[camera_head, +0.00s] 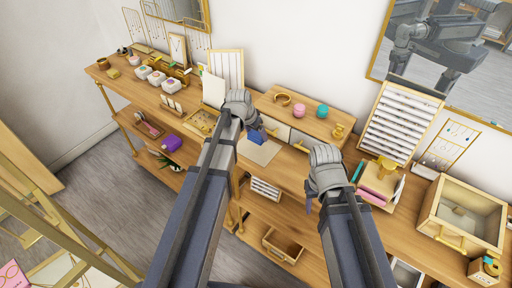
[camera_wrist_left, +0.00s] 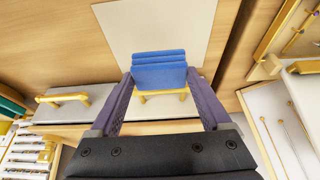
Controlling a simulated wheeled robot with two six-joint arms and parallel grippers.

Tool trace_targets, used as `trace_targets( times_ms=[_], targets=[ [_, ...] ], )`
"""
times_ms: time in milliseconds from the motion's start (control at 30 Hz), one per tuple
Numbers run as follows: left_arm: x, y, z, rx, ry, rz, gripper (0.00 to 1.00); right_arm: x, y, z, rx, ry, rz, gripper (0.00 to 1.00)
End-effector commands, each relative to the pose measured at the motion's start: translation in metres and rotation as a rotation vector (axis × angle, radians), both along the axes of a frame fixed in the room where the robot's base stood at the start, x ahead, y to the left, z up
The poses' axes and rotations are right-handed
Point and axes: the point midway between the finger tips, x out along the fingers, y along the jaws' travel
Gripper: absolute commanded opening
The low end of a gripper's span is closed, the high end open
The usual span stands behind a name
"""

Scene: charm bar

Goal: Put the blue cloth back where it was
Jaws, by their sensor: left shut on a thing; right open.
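The blue cloth (camera_head: 257,136) is a small folded stack. In the left wrist view the cloth (camera_wrist_left: 158,72) sits between the two purple fingers of my left gripper (camera_wrist_left: 160,82), which is shut on it. In the head view my left gripper (camera_head: 250,124) hides part of the cloth. A beige mat (camera_head: 262,152) lies on the counter; in the left wrist view the mat (camera_wrist_left: 150,25) is behind the cloth. I cannot tell whether the cloth touches it. My right gripper (camera_head: 326,172) is open and empty, over the counter's front edge to the right.
A small drawer unit (camera_head: 300,118) with a ring, pink and teal items on top stands behind the mat. A tray of jewellery (camera_head: 199,122) is to the left. A pink and gold stand (camera_head: 378,182) and an open wooden box (camera_head: 430,208) are to the right.

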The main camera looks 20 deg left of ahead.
Motion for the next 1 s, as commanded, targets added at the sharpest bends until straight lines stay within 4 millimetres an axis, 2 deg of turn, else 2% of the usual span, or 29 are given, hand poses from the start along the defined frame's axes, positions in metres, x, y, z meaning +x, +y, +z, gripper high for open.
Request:
trace_targets(
  times_ms=[33, 267, 600, 1000],
  targets=[
    [0.0, 0.0, -0.009, 0.0, 0.0, 0.0, 0.29, 0.0, 0.0, -0.009, 0.0, 0.0, 0.0, 0.5],
    [0.0, 0.0, -0.01, 0.0, 0.0, 0.0, 0.29, 0.0, 0.0, -0.01, 0.0, 0.0, -0.001, 0.5],
    [0.0, 0.0, -0.046, 0.0, 0.0, 0.0, 0.29, 0.0, 0.0, -0.046, 0.0, 0.0, -0.002, 0.5],
    [0.0, 0.0, -0.048, 0.0, 0.0, 0.0, 0.29, 0.0, 0.0, -0.048, 0.0, 0.0, -0.002, 0.5]
  ],
)
